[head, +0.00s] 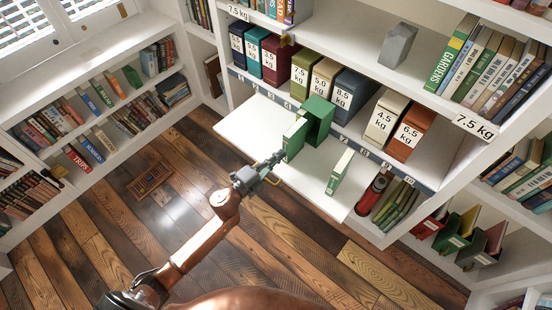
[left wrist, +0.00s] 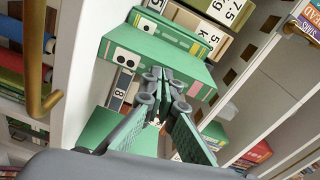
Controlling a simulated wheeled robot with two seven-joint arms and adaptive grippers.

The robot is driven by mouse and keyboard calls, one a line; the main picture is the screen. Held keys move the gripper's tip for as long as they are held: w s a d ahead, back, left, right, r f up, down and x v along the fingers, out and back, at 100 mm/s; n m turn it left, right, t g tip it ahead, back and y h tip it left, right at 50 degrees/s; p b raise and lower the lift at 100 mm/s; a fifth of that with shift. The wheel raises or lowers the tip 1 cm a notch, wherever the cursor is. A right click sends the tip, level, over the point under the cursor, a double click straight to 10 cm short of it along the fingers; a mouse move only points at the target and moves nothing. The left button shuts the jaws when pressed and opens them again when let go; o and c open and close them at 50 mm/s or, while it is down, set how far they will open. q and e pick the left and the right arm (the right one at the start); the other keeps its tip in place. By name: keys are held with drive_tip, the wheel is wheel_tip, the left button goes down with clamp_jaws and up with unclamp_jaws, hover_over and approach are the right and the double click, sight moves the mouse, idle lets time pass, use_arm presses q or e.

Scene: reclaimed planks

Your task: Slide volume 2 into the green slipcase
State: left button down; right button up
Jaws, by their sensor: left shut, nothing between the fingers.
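The green slipcase (head: 318,120) stands on the white pull-out board, against the row of weight-labelled volumes. A green book with pale page edges (head: 294,138) stands at its near left side; I cannot tell how far it is inside. Another thin green book (head: 340,170) stands apart to the right on the board. My left gripper (head: 281,156) is shut and empty, close in front of the book at the slipcase. Which book is volume 2 is unclear. My right gripper is out of view.
The white board (head: 245,125) has free room at left and around the lone book. A red cylinder (head: 372,192) stands below the board's right end.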

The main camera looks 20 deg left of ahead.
use_arm(q)
drive_tip(key=shift+w, duration=0.1)
idle(0.3)
drive_tip(key=shift+w+d+r, duration=0.1)
drive_tip(key=shift+w+d, duration=0.05)
drive_tip(key=shift+w, duration=0.2)
drive_tip(key=shift+s, duration=0.15)
